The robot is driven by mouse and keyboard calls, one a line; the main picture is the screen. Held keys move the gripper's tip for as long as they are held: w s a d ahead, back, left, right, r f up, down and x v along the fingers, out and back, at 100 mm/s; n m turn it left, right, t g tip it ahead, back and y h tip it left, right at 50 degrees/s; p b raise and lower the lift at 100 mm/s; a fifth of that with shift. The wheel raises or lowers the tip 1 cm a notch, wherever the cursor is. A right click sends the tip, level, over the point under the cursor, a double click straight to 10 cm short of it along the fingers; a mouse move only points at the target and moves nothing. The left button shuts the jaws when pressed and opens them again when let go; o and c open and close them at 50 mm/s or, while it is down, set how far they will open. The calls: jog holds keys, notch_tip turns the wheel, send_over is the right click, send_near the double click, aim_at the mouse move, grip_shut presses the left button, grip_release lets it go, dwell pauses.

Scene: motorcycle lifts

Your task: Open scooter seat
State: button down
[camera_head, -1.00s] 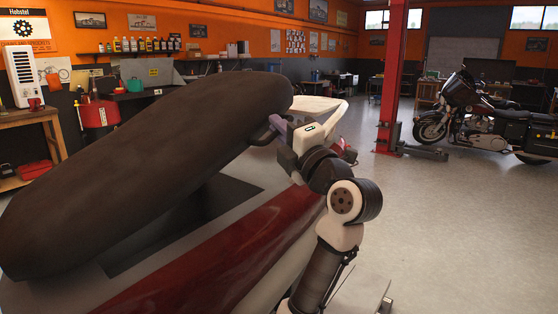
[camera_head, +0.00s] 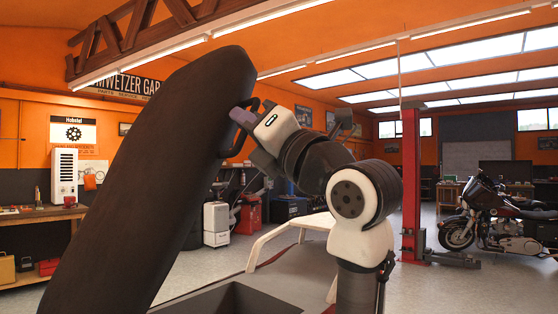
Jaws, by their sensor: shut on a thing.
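The scooter seat (camera_head: 150,190) is a long dark brown pad, tilted steeply up at the left of the head view. Below it, the dark open storage well (camera_head: 230,300) shows in the grey scooter body (camera_head: 285,272). My gripper (camera_head: 240,120) is at the right edge of the seat, near its upper end, shut on a dark handle (camera_head: 246,103) there. The fingertips are partly hidden, and the seat's lower end is out of frame.
A pale rear rail (camera_head: 275,238) of the scooter stands right behind the well. A red lift post (camera_head: 411,185) and a parked motorcycle (camera_head: 490,220) are at the right. A workbench (camera_head: 45,215) is at the left.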

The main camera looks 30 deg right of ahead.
jog(key=s+a+r+n+y, duration=0.1)
jog(key=s+a+r+n, duration=0.1)
jog(key=a, duration=0.5)
jog(key=shift+s+a+r+n+g+y+p, duration=0.2)
jog(key=shift+s+r+n+g+y+p, duration=0.15)
jog(key=shift+r+n, duration=0.3)
jog(key=c, duration=1.5)
grip_release()
jog(key=b+v, duration=0.5)
jog(key=v, duration=0.8)
jog(key=shift+s+f, duration=0.25)
jog(key=shift+s, duration=0.05)
jog(key=shift+d, duration=0.2)
